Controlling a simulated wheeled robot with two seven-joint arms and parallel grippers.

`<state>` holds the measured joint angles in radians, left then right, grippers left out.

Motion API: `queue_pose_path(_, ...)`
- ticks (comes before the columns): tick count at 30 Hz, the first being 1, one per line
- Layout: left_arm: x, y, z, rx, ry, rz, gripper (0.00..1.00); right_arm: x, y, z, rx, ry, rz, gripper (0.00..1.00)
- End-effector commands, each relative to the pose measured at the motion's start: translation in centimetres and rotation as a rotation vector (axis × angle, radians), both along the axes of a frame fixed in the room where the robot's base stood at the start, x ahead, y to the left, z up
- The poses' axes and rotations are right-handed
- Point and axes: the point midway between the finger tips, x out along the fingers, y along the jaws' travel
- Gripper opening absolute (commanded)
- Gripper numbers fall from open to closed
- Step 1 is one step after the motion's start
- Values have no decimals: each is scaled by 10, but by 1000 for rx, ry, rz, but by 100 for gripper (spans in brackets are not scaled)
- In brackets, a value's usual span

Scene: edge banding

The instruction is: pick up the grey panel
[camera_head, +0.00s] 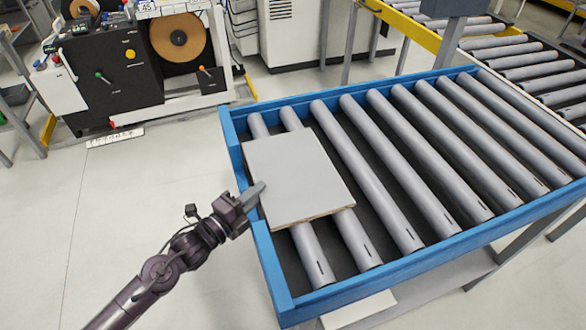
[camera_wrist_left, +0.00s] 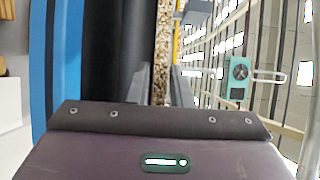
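The grey panel (camera_head: 300,175) is a flat, square board with a brown chipboard edge. It lies over the left end of the roller conveyor (camera_head: 395,172), with its left edge by the blue side rail. My left gripper (camera_head: 257,192) is at the middle of that left edge, one finger over the panel's top. In the left wrist view the speckled panel edge (camera_wrist_left: 162,45) stands between the two fingers (camera_wrist_left: 163,88), which sit close on both sides, so it looks shut on the panel. The lower finger is hidden in the head view. My right gripper is not in view.
The blue conveyor frame (camera_head: 262,240) surrounds the rollers; those right of the panel are bare. A machine with a brown roll (camera_head: 178,38) stands at the back left. Another roller line (camera_head: 500,50) runs at the back right. The floor on the left is open.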

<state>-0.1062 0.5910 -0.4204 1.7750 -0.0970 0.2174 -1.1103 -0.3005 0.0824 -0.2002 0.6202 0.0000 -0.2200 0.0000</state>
Motion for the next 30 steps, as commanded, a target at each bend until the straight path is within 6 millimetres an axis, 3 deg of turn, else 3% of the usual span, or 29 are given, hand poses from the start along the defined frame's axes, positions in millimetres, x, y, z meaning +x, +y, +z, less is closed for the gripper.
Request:
queue_pose_path(4,16,-11,2,-3,-1,1,19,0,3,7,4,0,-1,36)
queue_pose_path(13,19,-14,0,-1,1,0,19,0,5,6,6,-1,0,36)
queue_pose_path(18,19,-14,0,0,1,0,0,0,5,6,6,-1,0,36)
queue_pose_path(30,20,-14,3,-4,-5,1,0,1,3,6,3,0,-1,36)
